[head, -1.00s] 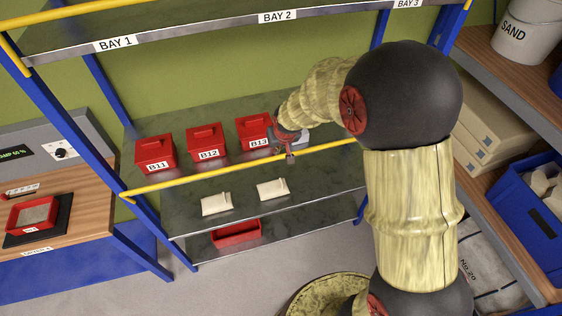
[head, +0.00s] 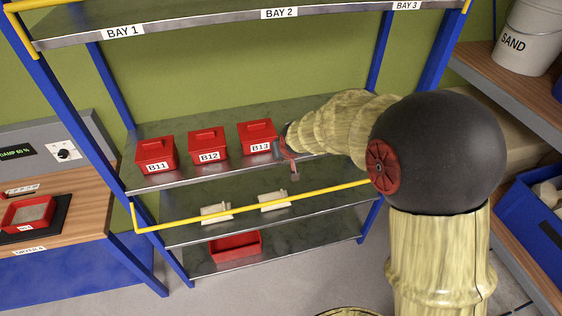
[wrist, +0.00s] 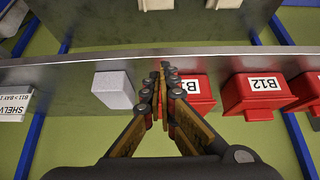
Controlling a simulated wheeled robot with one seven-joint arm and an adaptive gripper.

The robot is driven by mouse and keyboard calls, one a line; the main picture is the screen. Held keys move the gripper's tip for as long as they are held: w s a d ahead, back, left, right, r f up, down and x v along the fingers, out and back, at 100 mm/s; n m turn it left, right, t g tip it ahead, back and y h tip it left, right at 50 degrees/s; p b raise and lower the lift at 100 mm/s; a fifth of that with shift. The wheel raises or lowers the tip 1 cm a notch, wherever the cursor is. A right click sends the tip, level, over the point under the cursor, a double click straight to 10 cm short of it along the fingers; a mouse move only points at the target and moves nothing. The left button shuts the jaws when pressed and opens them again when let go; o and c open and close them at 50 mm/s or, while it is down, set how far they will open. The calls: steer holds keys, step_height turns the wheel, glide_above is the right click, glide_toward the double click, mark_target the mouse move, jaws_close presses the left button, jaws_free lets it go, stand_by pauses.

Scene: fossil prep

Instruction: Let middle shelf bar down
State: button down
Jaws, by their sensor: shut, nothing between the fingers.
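The yellow middle shelf bar (head: 250,206) hangs below the front edge of the middle shelf (head: 190,181), across the front of the shelf beneath. Its left end bends up to the blue post; its right end is hidden behind my arm. My gripper (head: 294,174) is shut and empty, just in front of the middle shelf edge beside bin B13, above the bar and apart from it. In the wrist view my closed fingers (wrist: 163,72) point at the shelf edge, overlapping bin B13. The bar does not show in the wrist view.
Red bins B11 (head: 155,155), B12 (head: 207,145) and B13 (head: 257,136) stand on the middle shelf. A pale block (wrist: 115,88) sits beside B13. Two cream packets (head: 274,202) lie on the shelf below, and a red tray (head: 236,246) on the bottom one. The upper yellow bar (head: 30,5) is raised.

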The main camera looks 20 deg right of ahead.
steer(key=s+t+b, duration=0.1)
steer(key=b, duration=0.5)
steer(key=s+f+t+b, duration=0.1)
steer(key=b, duration=0.4)
steer(key=shift+s+f+t+b, duration=0.15)
steer(key=shift+s+t+b, duration=0.15)
steer(key=shift+b, duration=0.05)
